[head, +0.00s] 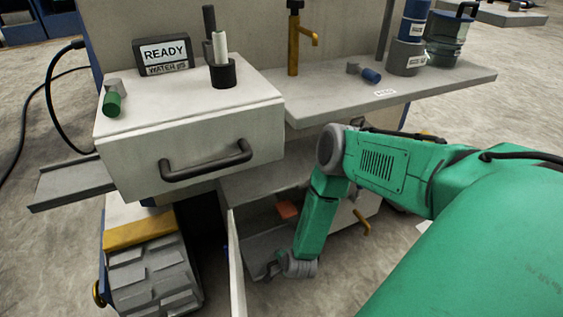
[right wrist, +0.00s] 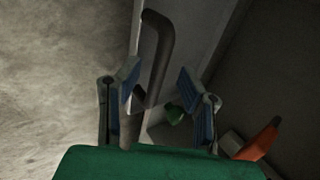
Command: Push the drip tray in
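A flat grey tray with a raised rim (head: 72,184) sticks out to the left from under the white drawer box in the head view; it looks like the drip tray. My right arm comes in from the right and reaches low, into the space under the counter. My right gripper (head: 272,268) is there, far from the grey tray. In the right wrist view the right gripper's blue-padded fingers (right wrist: 161,98) are apart. A dark bent handle (right wrist: 157,50) on a pale panel lies beyond and between them; I cannot tell contact. My left gripper is not in view.
The white drawer (head: 200,150) has a black handle (head: 206,163). A pale panel (head: 236,268) stands edge-on beside my right gripper. An orange item (head: 287,209) lies inside the lower space. A stepped grey block (head: 150,275) stands below the drawer.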

